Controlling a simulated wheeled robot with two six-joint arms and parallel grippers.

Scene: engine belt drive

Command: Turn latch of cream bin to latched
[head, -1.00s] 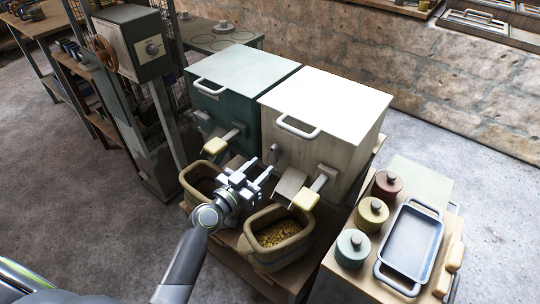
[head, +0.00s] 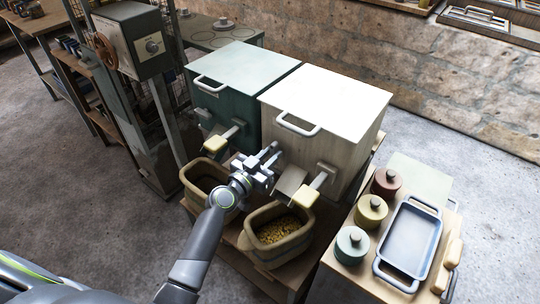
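The cream bin (head: 325,105) stands on the low stand, its pale lid down with a grey handle (head: 298,124) at the front. A wooden-ended lever (head: 307,196) and a grey chute (head: 290,181) stick out of its front. My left gripper (head: 272,154) is at the left part of that front, its two fingers apart and pointing toward the bin. The small grey latch there is largely hidden by the fingers. I cannot tell whether they touch it or how it is turned. My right gripper is out of view.
A green bin (head: 235,90) stands left of the cream bin. Two tan tubs (head: 275,240) sit below; the right one holds grains. A side table at right carries canisters (head: 371,211) and a blue-grey tray (head: 410,238). Open floor lies at left.

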